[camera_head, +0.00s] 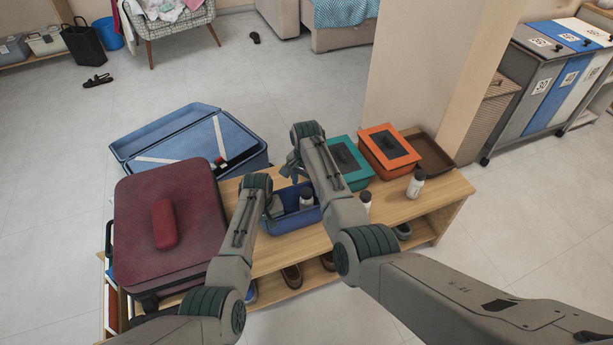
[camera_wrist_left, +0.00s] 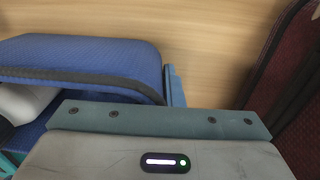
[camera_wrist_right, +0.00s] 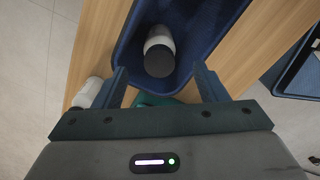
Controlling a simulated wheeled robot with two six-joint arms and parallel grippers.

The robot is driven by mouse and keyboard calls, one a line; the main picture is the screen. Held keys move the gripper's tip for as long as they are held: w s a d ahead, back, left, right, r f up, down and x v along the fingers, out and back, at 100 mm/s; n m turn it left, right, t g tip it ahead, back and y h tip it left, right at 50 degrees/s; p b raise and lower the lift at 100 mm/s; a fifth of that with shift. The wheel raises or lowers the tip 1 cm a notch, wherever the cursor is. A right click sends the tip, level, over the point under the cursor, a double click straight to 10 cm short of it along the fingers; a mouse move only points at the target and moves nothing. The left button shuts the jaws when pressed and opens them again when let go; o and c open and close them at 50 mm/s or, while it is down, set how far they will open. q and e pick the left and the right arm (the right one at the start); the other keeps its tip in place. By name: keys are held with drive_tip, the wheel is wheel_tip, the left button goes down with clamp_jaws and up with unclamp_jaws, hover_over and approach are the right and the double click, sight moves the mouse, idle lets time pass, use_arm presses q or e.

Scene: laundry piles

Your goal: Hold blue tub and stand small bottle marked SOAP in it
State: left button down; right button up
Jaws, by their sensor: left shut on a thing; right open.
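The blue tub (camera_head: 287,222) stands on the wooden bench, and its wall shows close up in the left wrist view (camera_wrist_left: 100,52). My left gripper (camera_head: 271,208) is shut on the tub's left side. No bottle label is readable.
A white bottle (camera_head: 364,200) stands right of the tub, partly hidden by my right arm. Another (camera_head: 415,184) stands farther right. A teal box (camera_head: 352,173), an orange box (camera_head: 390,150) and a brown tray (camera_head: 432,154) line the back. A red suitcase (camera_head: 190,205) fills the left.

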drive_tip(key=shift+r, duration=1.55)
use_arm(q)
drive_tip(key=c, duration=1.5)
unclamp_jaws()
